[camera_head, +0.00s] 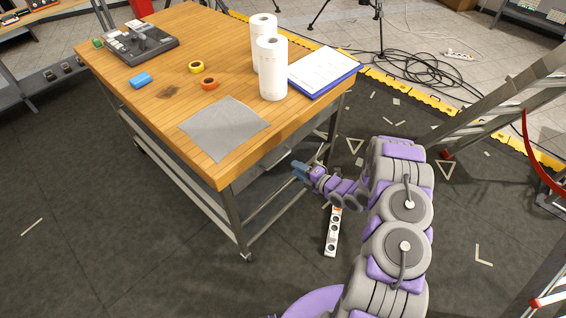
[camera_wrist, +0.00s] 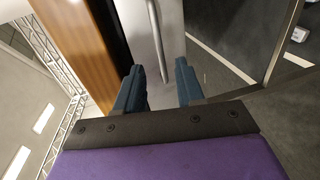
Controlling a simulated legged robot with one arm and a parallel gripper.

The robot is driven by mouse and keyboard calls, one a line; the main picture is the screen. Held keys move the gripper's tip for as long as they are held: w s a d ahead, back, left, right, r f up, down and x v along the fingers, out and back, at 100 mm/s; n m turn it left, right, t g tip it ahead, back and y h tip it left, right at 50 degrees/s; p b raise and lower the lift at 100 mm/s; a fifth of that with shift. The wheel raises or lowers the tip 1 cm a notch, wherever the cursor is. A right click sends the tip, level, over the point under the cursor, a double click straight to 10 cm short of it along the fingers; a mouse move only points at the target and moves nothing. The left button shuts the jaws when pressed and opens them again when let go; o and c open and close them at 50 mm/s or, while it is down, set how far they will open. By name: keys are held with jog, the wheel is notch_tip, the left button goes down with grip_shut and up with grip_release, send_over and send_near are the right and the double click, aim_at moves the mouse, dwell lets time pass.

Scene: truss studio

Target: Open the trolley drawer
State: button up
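The trolley (camera_head: 150,108) has a wooden top and a grey metal frame. Its drawer front is a light grey metal panel (camera_wrist: 173,30) below the wooden edge in the wrist view. A slim bar handle (camera_wrist: 157,45) runs along that panel, and its near end lies between my fingers in the picture. My gripper (camera_head: 299,170) is beside the trolley's right side, below the top. In the wrist view my gripper (camera_wrist: 160,84) has its two blue fingers apart, with nothing held. I cannot tell whether they touch the handle. The drawer looks shut.
A power strip (camera_head: 333,232) is on the floor near my arm. A ladder (camera_head: 500,105) stands at right.

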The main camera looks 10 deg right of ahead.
jog(key=b+x, duration=0.1)
jog(key=x, duration=0.7)
jog(key=shift+w+a, duration=0.15)
jog(key=shift+c, duration=0.3)
grip_shut()
